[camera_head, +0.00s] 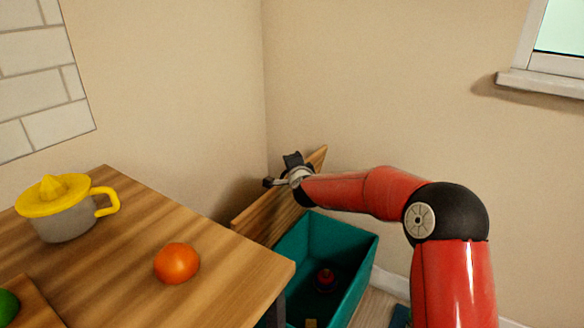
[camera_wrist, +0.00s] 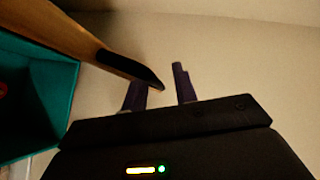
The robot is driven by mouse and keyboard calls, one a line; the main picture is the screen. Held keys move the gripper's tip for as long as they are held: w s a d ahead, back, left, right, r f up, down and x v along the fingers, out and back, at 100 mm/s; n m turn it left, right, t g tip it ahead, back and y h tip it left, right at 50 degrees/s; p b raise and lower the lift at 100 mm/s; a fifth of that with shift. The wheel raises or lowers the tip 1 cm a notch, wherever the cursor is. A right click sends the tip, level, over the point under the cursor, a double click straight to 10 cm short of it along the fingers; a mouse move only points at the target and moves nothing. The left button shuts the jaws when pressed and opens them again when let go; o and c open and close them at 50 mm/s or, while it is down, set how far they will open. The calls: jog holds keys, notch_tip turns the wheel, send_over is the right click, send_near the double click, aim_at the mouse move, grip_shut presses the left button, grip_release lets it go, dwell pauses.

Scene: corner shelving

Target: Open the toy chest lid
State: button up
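The toy chest (camera_head: 345,265) is a teal box on the floor in the corner, and its inside shows. Its wooden lid (camera_head: 268,214) stands raised, tilted up at the back of the box near the wall. My gripper (camera_head: 280,172) is at the lid's upper edge. In the wrist view the lid (camera_wrist: 75,40) comes in from the upper left and its dark end overlaps one finger. My gripper's fingers (camera_wrist: 165,76) are apart, with wall showing between them. I cannot tell whether a finger touches the lid. The teal box also shows in the wrist view (camera_wrist: 40,110).
A red toy (camera_head: 326,278) lies inside the chest. A wooden table (camera_head: 130,285) stands at the left, close to the chest, with a yellow-topped juicer (camera_head: 62,215) and an orange (camera_head: 177,263) on it. Walls close the corner behind. A window sill (camera_head: 545,84) is at the upper right.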

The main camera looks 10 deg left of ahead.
jog(key=shift+f, duration=0.25)
jog(key=b+v, duration=0.1)
jog(key=v, duration=0.7)
jog(key=shift+r+b, duration=0.35)
jog(key=shift+r, duration=0.05)
jog(key=s+r, duration=0.5)
jog(key=s, duration=0.2)
jog(key=shift+d+r+p, duration=0.25)
jog(key=shift+r+p, duration=0.05)
jog(key=shift+p, duration=0.05)
jog(key=shift+f+b, duration=0.1)
jog(key=shift+b, duration=0.25)
dwell(0.5)
